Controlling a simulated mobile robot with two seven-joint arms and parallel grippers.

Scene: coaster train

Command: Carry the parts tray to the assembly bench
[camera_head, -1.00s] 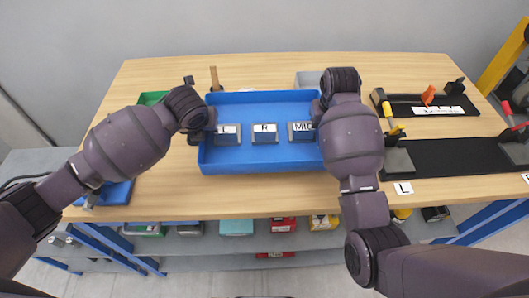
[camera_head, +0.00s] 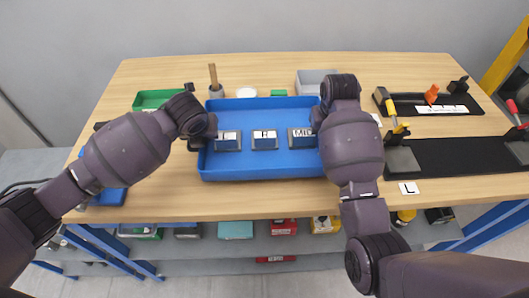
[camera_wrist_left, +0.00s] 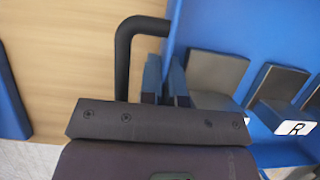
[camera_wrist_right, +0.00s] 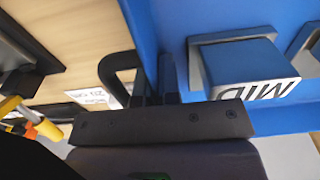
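The blue parts tray (camera_head: 262,172) is over the wooden bench top in the head view, between my two grippers. It holds three grey-and-blue parts: one at the left (camera_head: 228,141), one labelled R (camera_head: 264,140) and one labelled MID (camera_head: 302,138). My left gripper (camera_wrist_left: 166,82) has its fingers close together at the tray's left wall, beside a black handle (camera_wrist_left: 124,48). My right gripper (camera_wrist_right: 153,80) is likewise closed at the right wall, beside another black handle (camera_wrist_right: 112,62). Whether the tray's underside touches the bench top is hidden.
Black fixtures with clamps (camera_head: 440,155) lie to the right, near an L card (camera_head: 409,188). Bare wood (camera_head: 250,202) shows in front.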

